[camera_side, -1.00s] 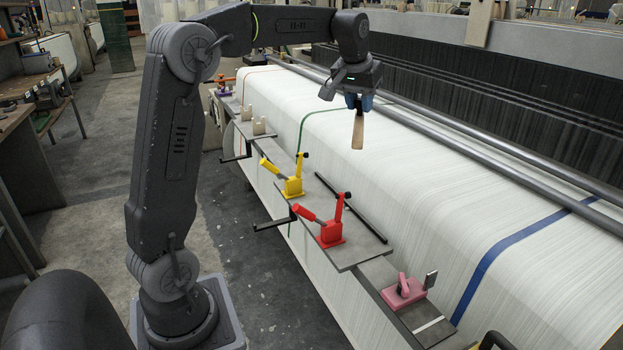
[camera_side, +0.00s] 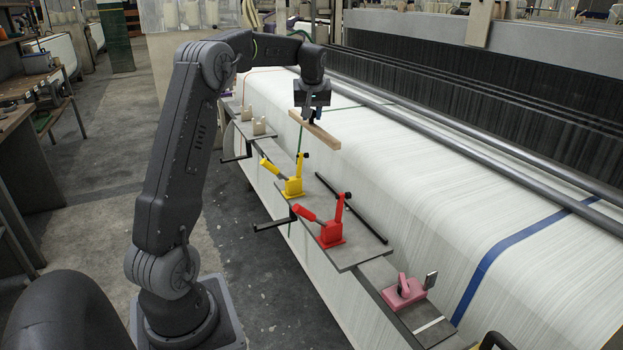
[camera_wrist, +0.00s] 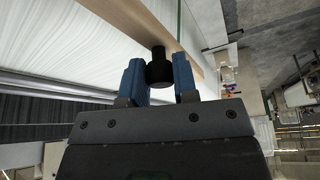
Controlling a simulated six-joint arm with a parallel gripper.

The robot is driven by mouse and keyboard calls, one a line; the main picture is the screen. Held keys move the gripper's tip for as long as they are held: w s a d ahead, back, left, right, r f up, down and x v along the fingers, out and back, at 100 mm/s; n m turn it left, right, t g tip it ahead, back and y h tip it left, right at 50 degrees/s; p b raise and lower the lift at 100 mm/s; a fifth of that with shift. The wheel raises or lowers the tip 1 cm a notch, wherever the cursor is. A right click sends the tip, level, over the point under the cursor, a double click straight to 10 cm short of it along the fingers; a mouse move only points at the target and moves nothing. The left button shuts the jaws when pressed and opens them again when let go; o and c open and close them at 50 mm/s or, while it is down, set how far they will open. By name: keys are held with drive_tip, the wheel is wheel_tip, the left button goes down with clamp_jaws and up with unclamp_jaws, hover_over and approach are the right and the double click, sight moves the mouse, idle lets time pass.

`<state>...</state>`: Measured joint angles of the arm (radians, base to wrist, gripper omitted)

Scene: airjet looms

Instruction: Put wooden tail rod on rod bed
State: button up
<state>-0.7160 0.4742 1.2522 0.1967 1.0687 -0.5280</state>
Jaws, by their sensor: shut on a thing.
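A long, square-edged wooden tail rod (camera_side: 322,134) hangs in my gripper above the white cloth and slants down to the right. In the wrist view the rod (camera_wrist: 186,40) crosses the top of the picture, with a black knob (camera_wrist: 159,70) on its near face. My gripper (camera_side: 309,116) has its blue fingers (camera_wrist: 159,80) closed on this knob, one on each side. Two small cream blocks (camera_side: 259,127) stand on the narrow shelf, left of and below the rod; they look like the rod bed, but I cannot be sure.
Yellow (camera_side: 290,180), red (camera_side: 331,228) and pink (camera_side: 404,292) clamp-like fixtures stand along the shelf. A thin black bar (camera_side: 352,208) lies beside the red one. The loom's white cloth (camera_side: 420,200) slopes behind the shelf, with long metal rollers beyond. Air around the rod looks clear.

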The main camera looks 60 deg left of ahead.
sight(312, 125)
wheel_tip(312, 125, down, 5)
drive_tip(key=shift+f, duration=0.2)
wheel_tip(312, 125, down, 10)
drive_tip(key=shift+r, duration=0.2)
idle(0.4)
drive_tip(key=shift+f, duration=0.15)
drive_tip(key=o, duration=1)
